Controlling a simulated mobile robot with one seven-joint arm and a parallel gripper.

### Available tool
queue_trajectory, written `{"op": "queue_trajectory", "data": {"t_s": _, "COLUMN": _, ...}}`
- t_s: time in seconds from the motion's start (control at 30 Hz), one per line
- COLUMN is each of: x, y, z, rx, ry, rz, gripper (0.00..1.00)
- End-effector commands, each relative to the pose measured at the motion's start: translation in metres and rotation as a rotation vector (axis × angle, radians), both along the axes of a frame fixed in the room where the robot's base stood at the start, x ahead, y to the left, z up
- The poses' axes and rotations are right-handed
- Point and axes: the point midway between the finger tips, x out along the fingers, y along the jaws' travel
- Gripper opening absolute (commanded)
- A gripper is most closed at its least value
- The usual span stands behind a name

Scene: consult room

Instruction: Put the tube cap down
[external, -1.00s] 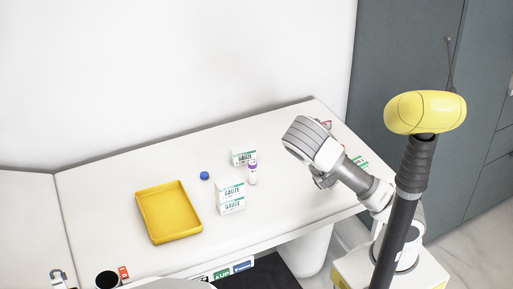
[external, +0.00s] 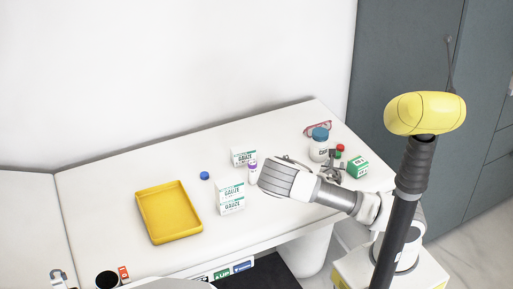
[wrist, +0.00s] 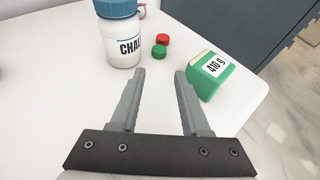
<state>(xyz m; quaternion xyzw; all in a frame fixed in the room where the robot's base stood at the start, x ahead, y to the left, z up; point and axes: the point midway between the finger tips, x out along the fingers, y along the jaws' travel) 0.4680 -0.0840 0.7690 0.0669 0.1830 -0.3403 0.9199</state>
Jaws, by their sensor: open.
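A small green cap (wrist: 159,52) and a red cap (wrist: 163,40) lie close together on the white table; I cannot tell which is the tube cap. A blue cap (external: 204,175) lies farther left, near the yellow tray. A tube with a purple top (external: 252,172) stands by the gauze boxes. My gripper (wrist: 160,73) is open and empty, its fingertips a little short of the green cap in the wrist view. In the external view my gripper (external: 334,163) is partly hidden by the wrist, between the bottle and the green box.
A white bottle with a blue lid (wrist: 121,38) stands left of the caps, and a green box (wrist: 209,77) right of them. Red glasses (external: 318,128) lie behind. Gauze boxes (external: 230,196) and a yellow tray (external: 143,213) are farther left. The table's right edge is close.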

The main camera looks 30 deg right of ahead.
Motion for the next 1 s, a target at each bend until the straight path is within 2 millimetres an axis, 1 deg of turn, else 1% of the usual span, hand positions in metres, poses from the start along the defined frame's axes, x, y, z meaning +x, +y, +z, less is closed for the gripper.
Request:
{"op": "queue_trajectory", "data": {"t_s": 0.03, "x": 0.006, "y": -0.005, "z": -0.005, "rx": 0.002, "ry": -0.001, "rz": -0.003, "gripper": 0.46}}
{"op": "queue_trajectory", "data": {"t_s": 0.4, "x": 0.042, "y": -0.036, "z": -0.024, "rx": 0.003, "ry": -0.002, "rz": -0.002, "gripper": 0.46}}
{"op": "queue_trajectory", "data": {"t_s": 0.73, "x": 0.055, "y": -0.047, "z": -0.031, "rx": 0.003, "ry": -0.002, "rz": -0.002, "gripper": 0.46}}
{"op": "queue_trajectory", "data": {"t_s": 1.0, "x": 0.079, "y": -0.067, "z": -0.044, "rx": 0.003, "ry": -0.002, "rz": -0.002, "gripper": 0.46}}
